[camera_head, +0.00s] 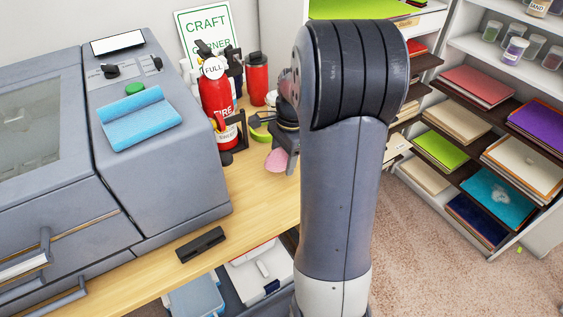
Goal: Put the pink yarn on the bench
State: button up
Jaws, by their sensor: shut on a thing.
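The pink yarn (275,161) shows as a small pink shape just left of my arm, at the lower end of my gripper (287,152). My gripper is shut on it, though my own arm hides part of both. The yarn is over or on the wooden bench (245,190), near its right end. I cannot tell whether it touches the bench top.
A grey machine (165,175) with a blue cloth (139,118) fills the bench's left side. A black bar (201,244) lies near the front edge. Bare bench lies between them. Shelves of sheets (480,150) stand right.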

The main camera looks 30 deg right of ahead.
jog(key=shift+f, duration=1.3)
jog(key=shift+f, duration=0.1)
jog(key=o, duration=1)
jog(key=r, duration=0.4)
jog(key=d+r, duration=0.1)
jog(key=r, duration=0.7)
jog(key=shift+d, duration=0.4)
